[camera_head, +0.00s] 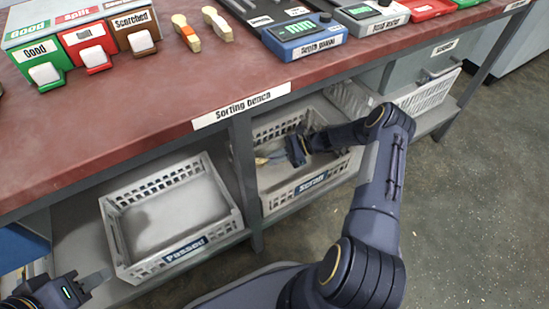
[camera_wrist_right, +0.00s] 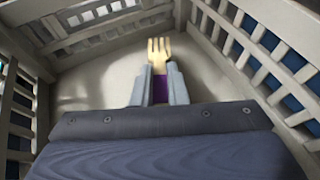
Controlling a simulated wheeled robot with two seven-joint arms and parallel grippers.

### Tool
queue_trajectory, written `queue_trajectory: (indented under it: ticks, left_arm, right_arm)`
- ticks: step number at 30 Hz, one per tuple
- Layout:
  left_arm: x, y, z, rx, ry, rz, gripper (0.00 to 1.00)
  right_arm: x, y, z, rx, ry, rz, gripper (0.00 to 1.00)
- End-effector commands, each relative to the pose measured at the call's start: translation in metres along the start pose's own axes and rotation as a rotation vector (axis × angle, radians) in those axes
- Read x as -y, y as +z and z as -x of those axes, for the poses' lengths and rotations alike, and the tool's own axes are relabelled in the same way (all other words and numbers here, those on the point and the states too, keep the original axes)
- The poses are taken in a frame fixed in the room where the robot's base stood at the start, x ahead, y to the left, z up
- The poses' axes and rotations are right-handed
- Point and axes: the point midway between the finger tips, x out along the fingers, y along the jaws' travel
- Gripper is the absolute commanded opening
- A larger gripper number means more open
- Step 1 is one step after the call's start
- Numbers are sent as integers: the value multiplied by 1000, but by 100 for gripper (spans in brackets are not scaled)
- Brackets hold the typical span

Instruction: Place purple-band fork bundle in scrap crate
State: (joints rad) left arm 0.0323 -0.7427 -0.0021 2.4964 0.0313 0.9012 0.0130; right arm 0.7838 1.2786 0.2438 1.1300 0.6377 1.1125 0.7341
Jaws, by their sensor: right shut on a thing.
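The scrap crate (camera_head: 316,188) is a pale slatted crate on the shelf under the sorting bench, with a "Scrap" label on its front. My right gripper (camera_head: 275,155) reaches into this crate. In the right wrist view my right gripper (camera_wrist_right: 158,85) is shut on the fork bundle (camera_wrist_right: 159,52), whose pale wooden tines point away and whose purple band shows between the fingers. The crate's walls (camera_wrist_right: 225,48) surround it; I cannot tell whether the bundle touches the crate floor. My left gripper (camera_head: 85,285) is at the lower left, apart from the crates; its jaw opening is unclear.
The "Passed" crate (camera_head: 190,246) stands left of the scrap crate, past a bench leg (camera_head: 245,170), and looks empty. The red bench top (camera_head: 110,140) overhangs both crates. Wooden pieces (camera_head: 187,33), label boxes (camera_head: 85,38) and a blue gauge (camera_head: 303,38) stand on it.

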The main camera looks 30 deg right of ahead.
Motion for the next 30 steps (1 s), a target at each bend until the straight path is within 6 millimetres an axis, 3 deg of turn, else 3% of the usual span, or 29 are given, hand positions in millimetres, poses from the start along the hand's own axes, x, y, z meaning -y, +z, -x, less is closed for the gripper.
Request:
queue_trajectory:
  ticks: [2,3,8,17,22,30]
  left_arm:
    - [0,0,0,0,0,0,36]
    - [0,0,0,0,0,0,36]
    - [0,0,0,0,0,0,36]
    - [-1,-1,1,0,0,0,36]
    - [-8,-8,17,0,0,0,36]
    - [-12,-13,26,0,0,0,36]
  right_arm:
    - [0,0,0,0,0,0,0]
    - [0,0,0,0,0,0,14]
    - [0,0,0,0,0,0,35]
    - [0,2,1,0,0,0,35]
    - [0,18,8,0,0,0,35]
    - [1,13,69,-2,-4,-1,35]
